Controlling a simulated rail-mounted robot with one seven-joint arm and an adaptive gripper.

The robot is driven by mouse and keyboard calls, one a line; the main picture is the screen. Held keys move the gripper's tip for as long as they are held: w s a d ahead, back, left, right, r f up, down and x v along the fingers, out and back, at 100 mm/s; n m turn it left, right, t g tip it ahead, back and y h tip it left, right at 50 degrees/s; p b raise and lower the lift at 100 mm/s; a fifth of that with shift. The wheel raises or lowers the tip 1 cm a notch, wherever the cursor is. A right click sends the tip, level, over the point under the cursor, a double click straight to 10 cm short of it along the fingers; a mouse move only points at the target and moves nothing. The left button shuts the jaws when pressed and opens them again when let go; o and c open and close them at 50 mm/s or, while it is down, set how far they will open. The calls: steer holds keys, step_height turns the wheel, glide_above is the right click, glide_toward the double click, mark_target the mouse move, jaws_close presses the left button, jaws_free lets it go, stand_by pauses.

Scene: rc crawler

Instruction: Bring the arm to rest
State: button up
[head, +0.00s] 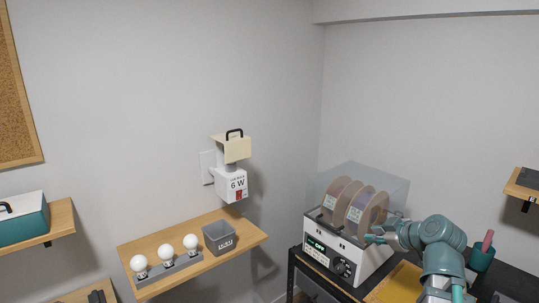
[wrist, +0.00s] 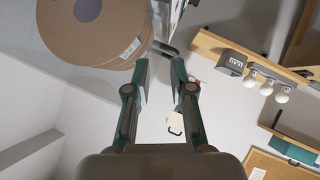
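My arm (head: 440,240) reaches in from the lower right in the head view. My gripper (head: 374,238) is at the front right of a white dryer box with a clear lid. In the wrist view my gripper (wrist: 160,72) has its two teal fingers apart, with nothing between them. A dark grey bar (wrist: 165,47) shows just beyond the fingertips; I cannot tell whether they touch it. Brown spools (wrist: 95,30) fill the upper left of that view.
The dryer box (head: 318,250) stands on a dark bench with a lit display. A teal cup (head: 481,259) stands right of my arm.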

steer(key=a+f+m+g, duration=0.2)
steer(key=a+f, duration=0.1)
steer(key=f, duration=0.7)
steer(key=a+f+m+g, duration=0.3)
steer(key=f, duration=0.8)
steer(key=s+a+f+m+g+h, duration=0.25)
steer(key=s+f, duration=0.35)
steer(key=f, duration=0.5)
steer(key=s+a+f+m+g+h, duration=0.1)
steer(key=s+a+f+m+g, duration=0.2)
steer(key=s+f, duration=0.65)
steer(key=s+f+g+b, duration=0.3)
steer(key=s+f+b, duration=0.85)
steer(key=f, duration=0.65)
steer(key=s+a+f+g+b, duration=0.1)
steer(key=s+f+g+b, duration=0.3)
steer(key=s+f+b, duration=1)
steer(key=s+f+g+b, duration=0.3)
steer(key=s+f+b, duration=0.5)
steer(key=f, duration=1.3)
steer(key=w+r+t+p, duration=0.1)
steer(key=w+r+p, duration=0.2)
steer(key=r+p, duration=0.5)
steer(key=w+r+t+p, duration=0.2)
steer(key=w+r+p, duration=0.1)
steer(key=r+p, duration=0.6)
steer(key=shift+w+a+p, duration=0.15)
steer(key=shift+w+p, duration=0.05)
steer(key=shift+p, duration=0.8)
